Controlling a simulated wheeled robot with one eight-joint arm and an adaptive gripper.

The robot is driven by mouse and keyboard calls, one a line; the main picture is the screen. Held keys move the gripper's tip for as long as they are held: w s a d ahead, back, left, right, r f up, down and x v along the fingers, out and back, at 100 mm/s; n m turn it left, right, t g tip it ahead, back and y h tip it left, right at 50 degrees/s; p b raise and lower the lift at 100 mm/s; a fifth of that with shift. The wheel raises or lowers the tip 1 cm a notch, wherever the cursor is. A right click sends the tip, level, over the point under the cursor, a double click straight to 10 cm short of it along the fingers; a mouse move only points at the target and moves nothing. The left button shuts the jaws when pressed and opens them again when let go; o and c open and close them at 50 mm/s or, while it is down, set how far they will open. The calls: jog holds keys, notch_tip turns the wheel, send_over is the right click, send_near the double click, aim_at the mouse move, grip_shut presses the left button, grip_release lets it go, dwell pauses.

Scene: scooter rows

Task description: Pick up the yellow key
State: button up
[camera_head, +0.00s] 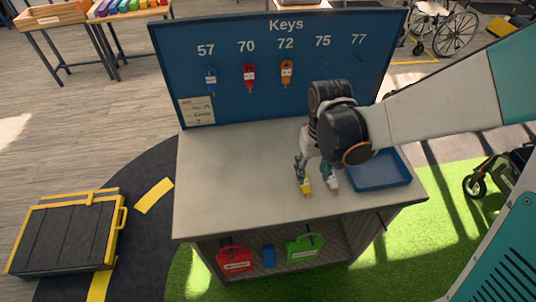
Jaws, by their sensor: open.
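My gripper (319,187) is open and points down at the grey counter top, left of the blue tray. Small yellow patches show at both of its tips; I cannot tell whether either is part of a key. No separate yellow key can be made out. On the blue key board (215,75), a blue key (211,78) hangs under 57, a red key (249,75) under 70 and an orange key (286,71) under 72. No key shows under 75 or 77. My arm hides the lower right of the board and part of the counter.
The blue tray (380,184) sits on the counter (235,195) at the right. The counter's left half is clear. Red (235,260) and green (303,248) items lie on the shelf below. A black and yellow folded ramp-like case (65,235) lies on the floor at left.

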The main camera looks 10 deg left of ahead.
aim_at(308, 192)
notch_tip(308, 192, down, 10)
jog(key=b, duration=0.6)
jog(key=shift+w+f, duration=0.1)
jog(key=c, duration=0.7)
